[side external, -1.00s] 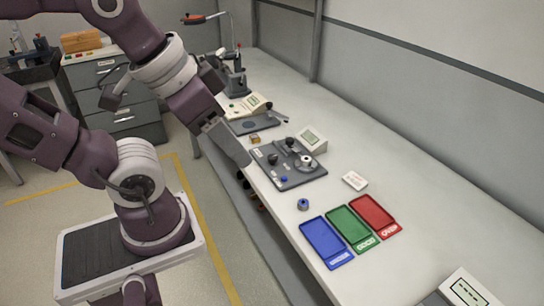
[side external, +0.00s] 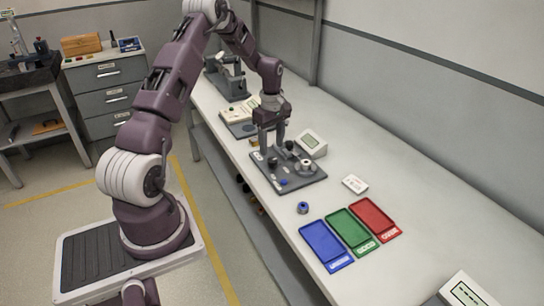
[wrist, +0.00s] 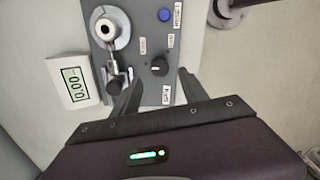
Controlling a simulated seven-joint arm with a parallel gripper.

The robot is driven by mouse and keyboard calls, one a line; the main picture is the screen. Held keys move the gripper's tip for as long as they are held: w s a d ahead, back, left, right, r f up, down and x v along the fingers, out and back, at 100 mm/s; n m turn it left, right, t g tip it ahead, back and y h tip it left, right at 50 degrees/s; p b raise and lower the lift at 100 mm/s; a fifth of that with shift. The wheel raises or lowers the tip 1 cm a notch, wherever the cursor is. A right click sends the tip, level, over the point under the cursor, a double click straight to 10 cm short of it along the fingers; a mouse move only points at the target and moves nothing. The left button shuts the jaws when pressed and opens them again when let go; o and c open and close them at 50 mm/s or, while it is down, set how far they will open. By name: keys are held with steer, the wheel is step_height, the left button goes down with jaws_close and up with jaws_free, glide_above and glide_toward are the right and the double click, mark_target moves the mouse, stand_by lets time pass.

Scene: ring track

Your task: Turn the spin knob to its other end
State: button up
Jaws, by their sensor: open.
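The black knob (wrist: 159,66), which looks like the spin knob, sits on a dark grey panel (wrist: 141,35). A pale mark shows on its face, and small labels stand around it, too small to read. In the side external view the knob (side external: 272,162) is at the panel's far left part. My gripper (side external: 271,148) points down above it, fingers apart and empty. In the wrist view my gripper (wrist: 160,84) has one finger on each side of the knob's column, with the knob just past the tips. I see no contact.
A white ring piece (wrist: 104,29), a black-topped post (wrist: 115,84) and a blue button (wrist: 164,14) share the panel. A display box (wrist: 74,80) stands beside it. Blue (side external: 325,245), green (side external: 350,229) and red (side external: 374,217) trays lie nearer on the bench.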

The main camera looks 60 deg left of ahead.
mark_target(272, 160)
step_height(272, 160, down, 5)
steer(key=shift+f, duration=0.1)
steer(key=shift+d, duration=0.1)
steer(key=shift+c, duration=0.4)
jaws_close()
